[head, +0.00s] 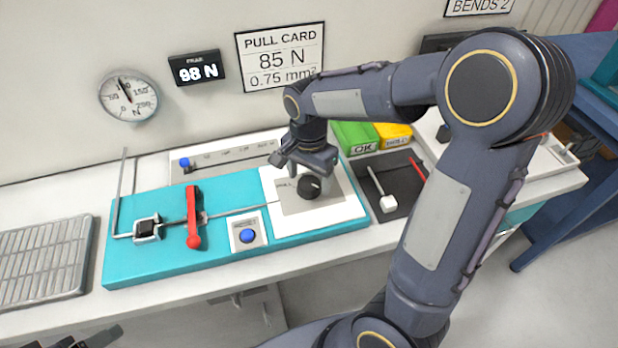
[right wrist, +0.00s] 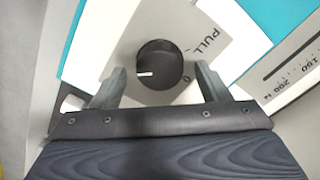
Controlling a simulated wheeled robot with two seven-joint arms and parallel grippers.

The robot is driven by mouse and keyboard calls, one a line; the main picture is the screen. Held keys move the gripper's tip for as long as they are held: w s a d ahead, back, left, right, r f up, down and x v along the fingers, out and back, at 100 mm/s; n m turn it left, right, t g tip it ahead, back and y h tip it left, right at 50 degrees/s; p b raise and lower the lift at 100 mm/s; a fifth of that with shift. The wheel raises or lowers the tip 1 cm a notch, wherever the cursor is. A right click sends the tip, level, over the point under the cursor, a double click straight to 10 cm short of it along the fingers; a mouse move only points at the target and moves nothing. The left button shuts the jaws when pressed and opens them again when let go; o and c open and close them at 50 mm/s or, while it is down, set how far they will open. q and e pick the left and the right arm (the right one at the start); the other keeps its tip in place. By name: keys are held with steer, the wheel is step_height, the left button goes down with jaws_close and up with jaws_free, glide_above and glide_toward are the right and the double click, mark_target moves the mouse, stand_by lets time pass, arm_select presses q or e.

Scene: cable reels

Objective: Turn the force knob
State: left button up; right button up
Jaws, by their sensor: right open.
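The force knob (head: 310,187) is round and black with a white pointer mark, on a white and grey panel (head: 348,208) at the right of the teal board. In the right wrist view the knob (right wrist: 160,62) lies between and slightly beyond my fingertips, its mark pointing left. My right gripper (head: 306,170) is open just above and behind the knob; it also shows in the right wrist view (right wrist: 160,84), with a gap on each side of the knob. A dark part of my left gripper (head: 92,338) peeks in at the bottom left; its jaws are unclear.
The teal board (head: 130,262) carries a red lever (head: 193,220), a clamp and a blue button (head: 247,236). The display (head: 197,68) reads 98 N; the pull card (head: 280,56) says 85 N. Green (head: 355,138) and yellow bins stand behind. A dark tool mat (head: 402,202) lies right.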

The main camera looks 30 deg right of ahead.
mark_target(309, 183)
step_height(309, 183, up, 7)
steer(key=shift+f, duration=0.1)
stand_by(0.6)
steer(key=shift+s, duration=0.3)
steer(key=s+a+n+t+y, duration=0.2)
steer(key=s+n, duration=0.3)
steer(key=s, duration=0.3)
steer(key=s+a+n+t+y, duration=0.1)
steer(key=s+a+n+t, duration=0.1)
steer(key=s+n, duration=0.4)
steer(key=shift+s+t+y, duration=0.4)
steer(key=shift+s+t, duration=0.5)
steer(key=shift+s, duration=0.35)
